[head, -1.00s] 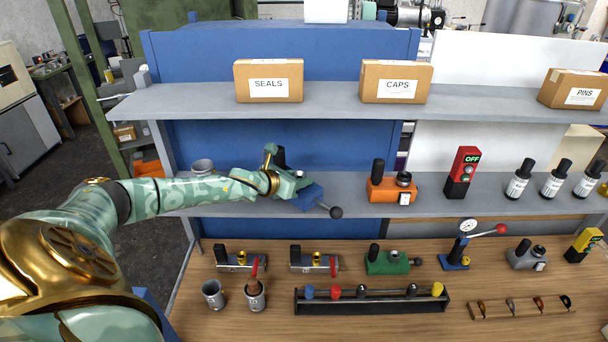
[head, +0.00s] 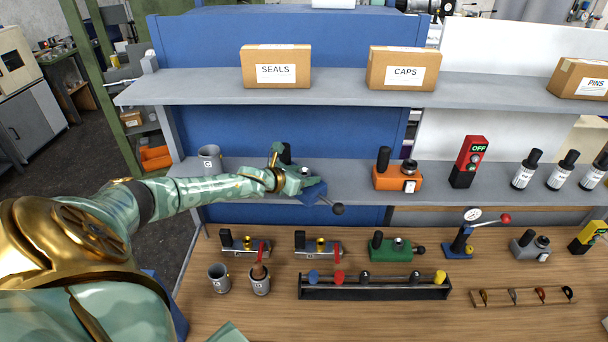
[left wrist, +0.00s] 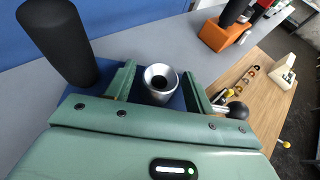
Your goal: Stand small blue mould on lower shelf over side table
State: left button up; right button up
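The small blue mould (head: 313,192) is at the front of the lower shelf (head: 345,184), left of the orange mould. It has a black handle, also in the left wrist view (left wrist: 66,45), a silver collar (left wrist: 160,84) and a black ball knob (head: 338,209) that sticks out past the shelf's front edge. My left gripper (head: 305,182) is at the mould; in the left wrist view its fingers (left wrist: 162,88) stand apart on either side of the collar, with small gaps. The mould's underside is hidden, so its contact with the shelf cannot be told. My right gripper is not in view.
On the lower shelf are a grey mug (head: 209,158), an orange mould (head: 397,177), a red-and-black switch box (head: 468,162) and several dark-capped bottles. Boxes stand on the upper shelf (head: 335,87). The wooden table (head: 400,320) below holds a green mould (head: 390,250), other moulds and a rack.

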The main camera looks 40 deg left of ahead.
pick_arm(q)
jog(key=v, duration=1.2)
dwell(0.6)
